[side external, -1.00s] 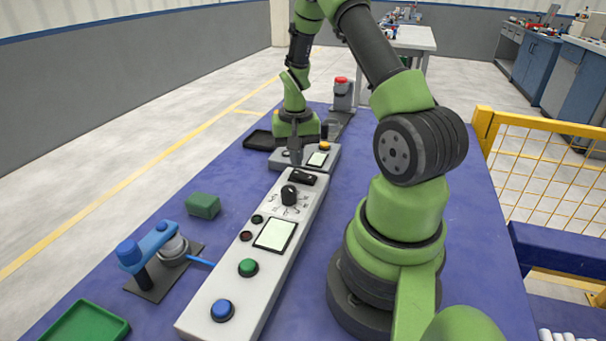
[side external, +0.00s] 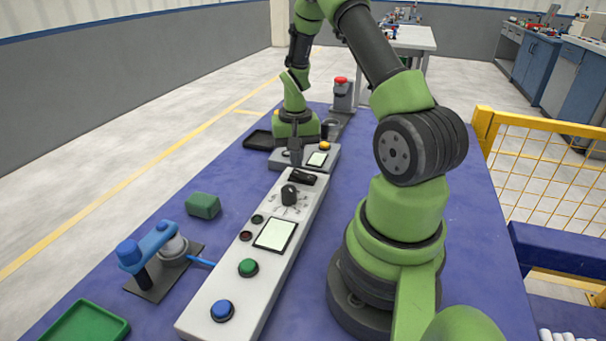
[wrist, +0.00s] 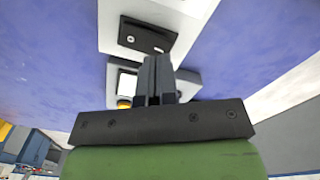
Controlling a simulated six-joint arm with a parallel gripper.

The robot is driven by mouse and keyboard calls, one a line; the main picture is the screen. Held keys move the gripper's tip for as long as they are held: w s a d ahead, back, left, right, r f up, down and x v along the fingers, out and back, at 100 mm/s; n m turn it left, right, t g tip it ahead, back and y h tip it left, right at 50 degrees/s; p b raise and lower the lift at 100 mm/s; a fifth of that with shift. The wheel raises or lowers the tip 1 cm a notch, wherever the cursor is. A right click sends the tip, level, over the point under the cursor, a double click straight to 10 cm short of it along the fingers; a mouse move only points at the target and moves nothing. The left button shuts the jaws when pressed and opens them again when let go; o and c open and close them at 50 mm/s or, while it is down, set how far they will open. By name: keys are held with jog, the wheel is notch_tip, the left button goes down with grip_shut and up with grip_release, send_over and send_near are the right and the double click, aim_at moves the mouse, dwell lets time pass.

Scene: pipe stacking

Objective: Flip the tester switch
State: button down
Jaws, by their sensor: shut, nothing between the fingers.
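A small grey box (side external: 276,161), which looks like the tester, has a pale screen (side external: 317,159) and a yellow button (side external: 325,146). My gripper (side external: 296,161) points down over the left part of this box with its fingers shut and empty. A small dark part (side external: 285,153) shows just left of the fingers; I cannot tell whether it is the switch. In the wrist view the shut fingers (wrist: 157,62) hide the middle of the box, with its screen (wrist: 127,83) partly visible beside them. Contact between fingertips and box cannot be told.
A long white panel (side external: 262,262) runs toward the camera, with a black rocker (side external: 302,177), a knob (side external: 289,195), and green and blue buttons. A green block (side external: 203,205), a blue clamp-like fixture (side external: 155,244) and a green tray (side external: 85,325) lie left. A red-topped post (side external: 342,92) stands behind.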

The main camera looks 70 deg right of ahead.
aim_at(296, 172)
jog(key=shift+f, duration=1.25)
dwell(0.4)
jog(key=shift+r, duration=3.55)
